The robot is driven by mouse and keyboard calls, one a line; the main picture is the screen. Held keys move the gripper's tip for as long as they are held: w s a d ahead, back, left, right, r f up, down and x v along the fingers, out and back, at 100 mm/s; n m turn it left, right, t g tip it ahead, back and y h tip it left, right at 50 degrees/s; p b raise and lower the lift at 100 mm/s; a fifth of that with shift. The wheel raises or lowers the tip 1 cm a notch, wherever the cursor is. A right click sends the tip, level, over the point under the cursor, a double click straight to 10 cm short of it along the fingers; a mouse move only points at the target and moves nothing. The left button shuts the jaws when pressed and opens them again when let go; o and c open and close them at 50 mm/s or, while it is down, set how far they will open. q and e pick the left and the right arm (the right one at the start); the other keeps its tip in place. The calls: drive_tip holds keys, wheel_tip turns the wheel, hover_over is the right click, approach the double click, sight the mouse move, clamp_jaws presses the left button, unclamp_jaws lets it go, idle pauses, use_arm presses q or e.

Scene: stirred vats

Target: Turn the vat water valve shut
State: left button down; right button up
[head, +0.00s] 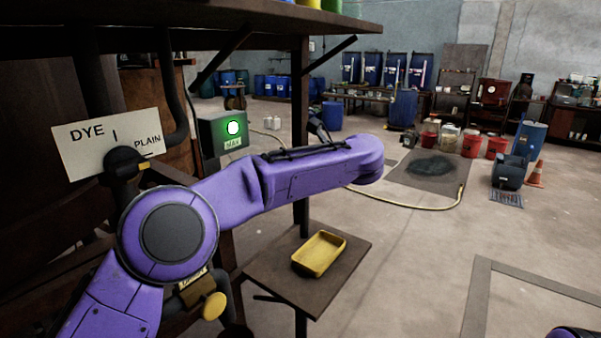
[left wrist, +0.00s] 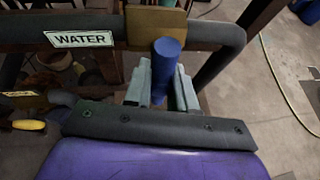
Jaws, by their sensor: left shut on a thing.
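In the left wrist view a white WATER label (left wrist: 80,39) hangs on a dark pipe. To its right is the brass-coloured water valve body (left wrist: 155,26), with a blue handle (left wrist: 167,62) that points toward the camera. My left gripper (left wrist: 163,85) has its two grey-green fingers on either side of the blue handle and is shut on it. In the head view my left arm reaches across the middle, and the water valve cannot be made out there. My right gripper is not in view; only a bit of purple arm shows at the lower right corner.
A DYE/PLAIN plate (head: 86,143) with a black knob (head: 125,162) is at the left. A yellow-handled valve (head: 213,306) sits below my arm. A green-lit box (head: 210,140) stands behind it. A yellow tray (head: 319,253) lies on a small brown table (head: 350,262).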

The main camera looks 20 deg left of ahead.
use_arm(q)
drive_tip(key=c, duration=1.3)
unclamp_jaws()
drive_tip(key=shift+s+f, duration=0.1)
drive_tip(key=shift+f, duration=0.3)
drive_tip(key=o, duration=0.3)
drive_tip(key=shift+r, duration=0.1)
drive_tip(key=shift+o, duration=0.2)
drive_tip(key=shift+a+r, duration=0.1)
drive_tip(key=shift+a, duration=0.1)
drive_tip(key=shift+s+d+r, duration=0.15)
drive_tip(key=shift+d, duration=0.2)
drive_tip(key=b+v, duration=0.2)
drive_tip(key=v, duration=0.7)
drive_tip(key=shift+s+d+r, duration=0.25)
